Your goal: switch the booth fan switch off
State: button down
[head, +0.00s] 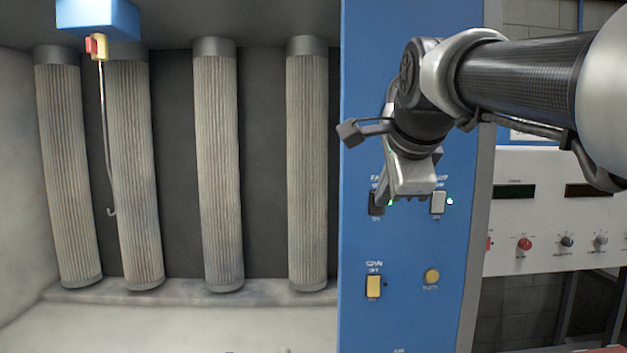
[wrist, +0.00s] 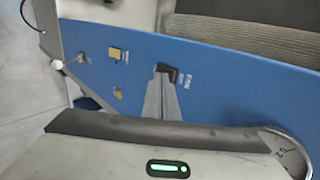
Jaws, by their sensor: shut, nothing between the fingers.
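The booth fan switch (head: 376,208) is a dark rocker on the blue panel (head: 405,320), under a partly covered label beginning "FA" and with a small label below it. In the wrist view the shut fingers (wrist: 162,92) reach up to the dark switch (wrist: 170,73). They touch it or nearly do; I cannot tell which. The rocker's tilt is hidden.
A yellow rocker (head: 373,286) and a round yellow button (head: 432,276) are below. Left is the open booth with tall pleated filters (head: 218,165) and a hanging hook (head: 106,140). A white control panel (head: 560,210) stands right.

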aim_at(376, 187)
jog(key=shift+w+r, duration=0.15)
jog(key=shift+w, duration=0.85)
jog(key=shift+w+r+p, duration=0.2)
jog(key=shift+w+p, duration=0.15)
jog(key=shift+w, duration=0.15)
jog(key=shift+r+p, duration=0.7)
jog(key=shift+r, duration=0.15)
jog(key=shift+d, duration=0.1)
